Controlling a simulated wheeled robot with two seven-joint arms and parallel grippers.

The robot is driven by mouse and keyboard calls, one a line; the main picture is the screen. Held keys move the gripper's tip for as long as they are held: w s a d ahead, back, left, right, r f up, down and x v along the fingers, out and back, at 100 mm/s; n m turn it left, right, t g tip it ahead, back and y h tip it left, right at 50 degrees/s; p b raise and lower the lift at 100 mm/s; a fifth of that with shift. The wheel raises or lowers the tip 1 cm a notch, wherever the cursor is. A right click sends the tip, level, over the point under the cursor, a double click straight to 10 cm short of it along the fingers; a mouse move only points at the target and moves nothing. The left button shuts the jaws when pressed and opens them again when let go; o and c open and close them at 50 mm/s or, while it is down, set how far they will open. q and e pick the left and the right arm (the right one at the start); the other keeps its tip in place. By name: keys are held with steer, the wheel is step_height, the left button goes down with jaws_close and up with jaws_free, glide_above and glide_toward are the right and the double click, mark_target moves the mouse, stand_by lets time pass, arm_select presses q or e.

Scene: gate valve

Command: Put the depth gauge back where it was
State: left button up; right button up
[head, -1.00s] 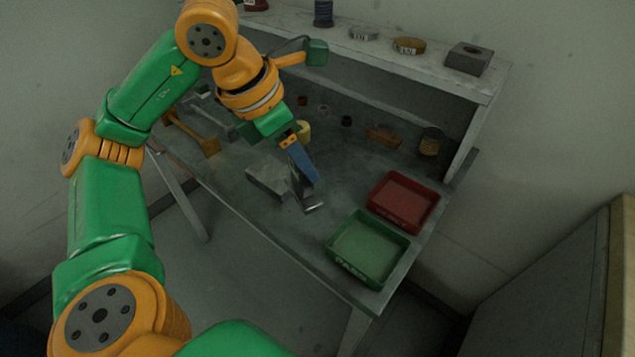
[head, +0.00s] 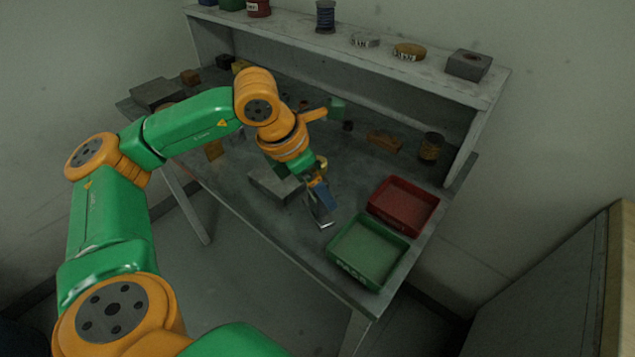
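My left arm reaches in over the workbench (head: 225,188). Its gripper (head: 320,205) points down, left of the green tray. A blue part and a grey metal part show at its end. I cannot tell whether these are fingers or a held tool, nor whether the fingers are open or shut. I cannot pick out the depth gauge with certainty. A grey metal block (head: 268,185) lies on the bench just left of the gripper, partly hidden by my wrist. My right gripper is not in view.
A green tray (head: 337,262) and a red tray (head: 425,222) stand at the bench's right end. A wooden block (head: 384,140) and a can (head: 430,147) sit behind them. The raised shelf (head: 290,28) carries a spool (head: 325,16), rings and a grey block (head: 469,64).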

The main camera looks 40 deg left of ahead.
arm_select(q)
steer(key=shift+r, duration=0.3)
steer(key=v, duration=1.1)
steer(key=shift+s+r+p, duration=0.2)
steer(key=shift+r+p, duration=0.1)
steer(key=shift+r, duration=0.05)
steer(key=shift+a, duration=0.1)
